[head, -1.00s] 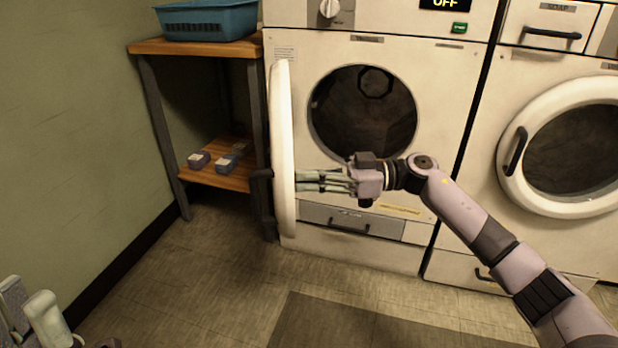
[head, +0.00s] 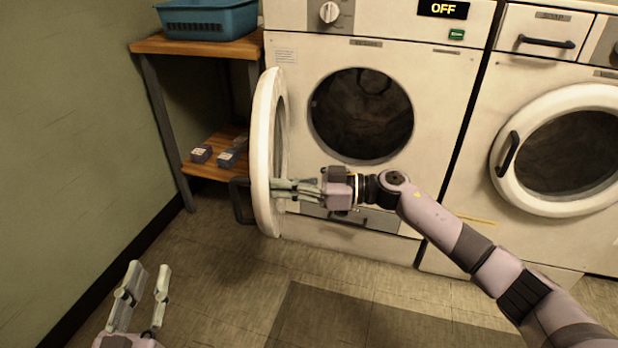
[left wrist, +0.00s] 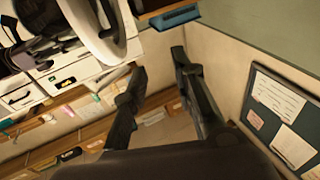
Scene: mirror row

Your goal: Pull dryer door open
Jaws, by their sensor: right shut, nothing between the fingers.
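The left dryer's round white door (head: 263,150) stands swung out, seen nearly edge-on, with its inner side turned to the right. Its dark handle (head: 240,200) shows on the outer side, at the left. The dryer's dark round opening (head: 362,115) is uncovered. My right gripper (head: 276,188) is shut and empty, its fingertips at the door's inner side; exact contact is hard to tell. My left gripper (head: 151,272) is open and empty at the lower left, apart from the door. Its open fingers also show in the left wrist view (left wrist: 160,62).
A wooden shelf unit (head: 190,43) with a blue basket (head: 207,18) on top and small boxes (head: 228,159) below stands left of the dryer. A second dryer (head: 545,235) with its door closed is at right. Floor in front is clear.

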